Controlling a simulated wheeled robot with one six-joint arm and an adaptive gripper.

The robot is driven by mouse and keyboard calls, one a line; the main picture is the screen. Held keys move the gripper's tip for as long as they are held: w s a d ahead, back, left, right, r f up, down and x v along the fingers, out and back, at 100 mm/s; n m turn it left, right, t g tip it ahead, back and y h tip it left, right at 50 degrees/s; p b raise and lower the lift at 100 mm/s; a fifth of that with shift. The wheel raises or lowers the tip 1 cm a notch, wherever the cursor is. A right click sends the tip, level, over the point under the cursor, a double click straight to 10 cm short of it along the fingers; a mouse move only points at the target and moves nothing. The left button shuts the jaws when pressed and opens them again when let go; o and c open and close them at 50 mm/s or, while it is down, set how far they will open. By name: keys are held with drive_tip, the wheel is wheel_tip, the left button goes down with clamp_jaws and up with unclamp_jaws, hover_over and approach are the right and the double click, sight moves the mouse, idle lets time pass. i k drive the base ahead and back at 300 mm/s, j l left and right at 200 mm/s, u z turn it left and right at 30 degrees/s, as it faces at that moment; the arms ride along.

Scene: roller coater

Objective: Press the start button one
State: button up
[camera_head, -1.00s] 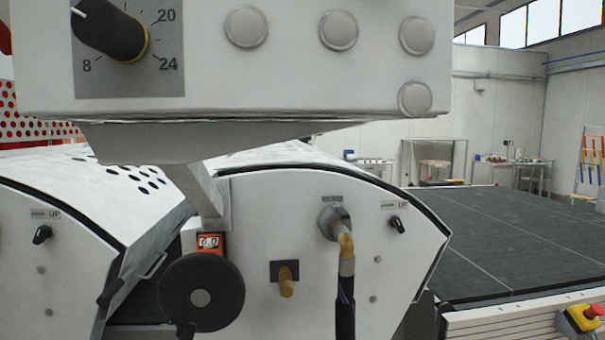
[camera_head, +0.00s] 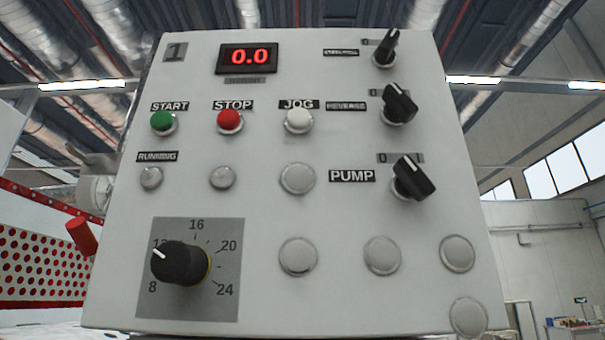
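The control panel (camera_head: 270,205) is a white box marked "1" at its top left, and it fills most of the head view. The green button (camera_head: 162,121) under the label START sits at the upper left of the panel. The red STOP button (camera_head: 230,119) and the white JOG button (camera_head: 299,118) are to its right in the same row. The red display (camera_head: 249,57) above reads 0.0. The grey RUNNING lamp (camera_head: 151,177) below START looks unlit. My gripper is not in view.
Black rotary switches (camera_head: 398,104) line the panel's right side, one labelled PUMP (camera_head: 413,178). A large black dial (camera_head: 180,262) is at the lower left. A red handle (camera_head: 82,236) and a red perforated guard (camera_head: 40,268) stand left of the panel. The space before the panel looks clear.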

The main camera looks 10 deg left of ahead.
sight(161, 120)
drive_tip(key=k+j+u, duration=0.1)
drive_tip(key=u, duration=0.3)
drive_tip(key=j+u, duration=0.25)
drive_tip(key=u, duration=0.15)
drive_tip(key=k, duration=0.05)
